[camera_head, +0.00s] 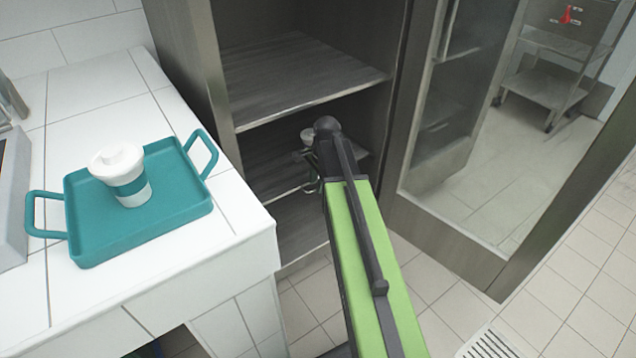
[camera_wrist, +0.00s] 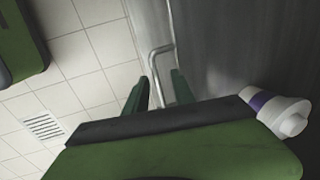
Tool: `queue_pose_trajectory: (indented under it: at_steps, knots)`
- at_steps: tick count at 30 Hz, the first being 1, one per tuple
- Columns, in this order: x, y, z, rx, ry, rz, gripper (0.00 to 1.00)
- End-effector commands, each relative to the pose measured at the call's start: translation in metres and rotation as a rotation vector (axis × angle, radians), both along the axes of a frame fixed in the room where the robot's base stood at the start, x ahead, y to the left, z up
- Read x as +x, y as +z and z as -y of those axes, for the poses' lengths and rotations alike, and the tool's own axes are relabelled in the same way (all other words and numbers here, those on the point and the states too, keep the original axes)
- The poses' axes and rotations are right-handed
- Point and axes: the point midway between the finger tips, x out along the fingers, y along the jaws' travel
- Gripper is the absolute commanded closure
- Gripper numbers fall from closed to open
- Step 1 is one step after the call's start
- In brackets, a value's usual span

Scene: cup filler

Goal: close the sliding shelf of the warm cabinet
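The warm cabinet (camera_head: 185,50) stands open, with dark shelves inside. A middle shelf (camera_head: 270,165) carries a white cup (camera_head: 307,134), partly hidden by my arm; how far the shelf is slid out is hard to tell. In the wrist view a white cup with a purple band (camera_wrist: 282,112) lies in view at the right. A bent metal handle (camera_wrist: 153,62) shows ahead of my gripper (camera_wrist: 158,92). My gripper's two green fingers are apart, with the handle's lower end between them; contact is not clear. In the head view my arm hides most of the gripper.
The cabinet's glass door (camera_head: 470,130) stands open at the right. An upper shelf (camera_head: 290,75) is empty. A white tiled counter (camera_head: 190,260) at the left holds a teal tray (camera_head: 180,205) with a lidded white cup (camera_head: 120,172). Tiled floor lies below.

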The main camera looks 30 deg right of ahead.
Motion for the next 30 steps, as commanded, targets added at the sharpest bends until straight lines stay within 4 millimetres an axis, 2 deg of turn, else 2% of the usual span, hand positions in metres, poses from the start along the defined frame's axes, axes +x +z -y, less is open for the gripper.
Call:
queue_pose_trajectory:
  at_steps: [5,11,27,30]
  knots:
    - [-0.001,0.003,0.000,0.000,0.000,-0.001,0.69]
    - [-0.005,0.027,0.001,0.000,-0.001,-0.002,0.69]
    - [-0.028,0.147,0.004,0.000,0.000,-0.001,0.69]
    - [-0.031,0.164,0.004,0.000,0.000,0.000,0.69]
